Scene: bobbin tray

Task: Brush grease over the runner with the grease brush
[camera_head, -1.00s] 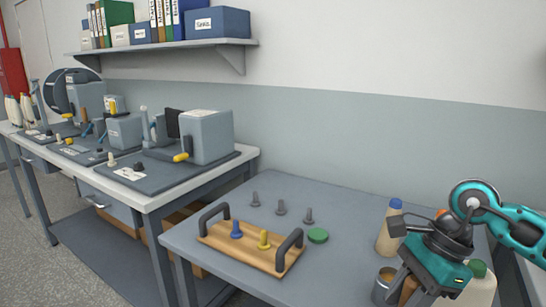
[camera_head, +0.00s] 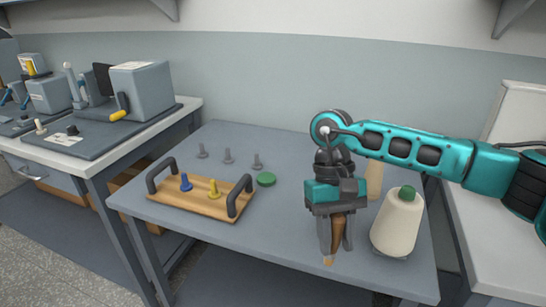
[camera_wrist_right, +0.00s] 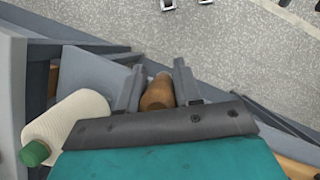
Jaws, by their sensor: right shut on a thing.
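My right gripper (camera_head: 334,238) is shut on the brown handle of the grease brush (camera_head: 337,236). It holds the brush tip-down near the table's front edge, and the pale tip shows below the fingers. In the right wrist view the brown handle (camera_wrist_right: 158,94) sits between the two fingers. I cannot pick out the runner with certainty in either view. The tin that stood near the gripper earlier is not visible now. My left gripper is not in view.
A wooden tray (camera_head: 190,204) with dark handles holds a blue and a yellow peg. A cream cone (camera_head: 398,222) stands right of my gripper, with a tan bottle (camera_head: 375,180) behind. A machine bench (camera_head: 105,150) stands left.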

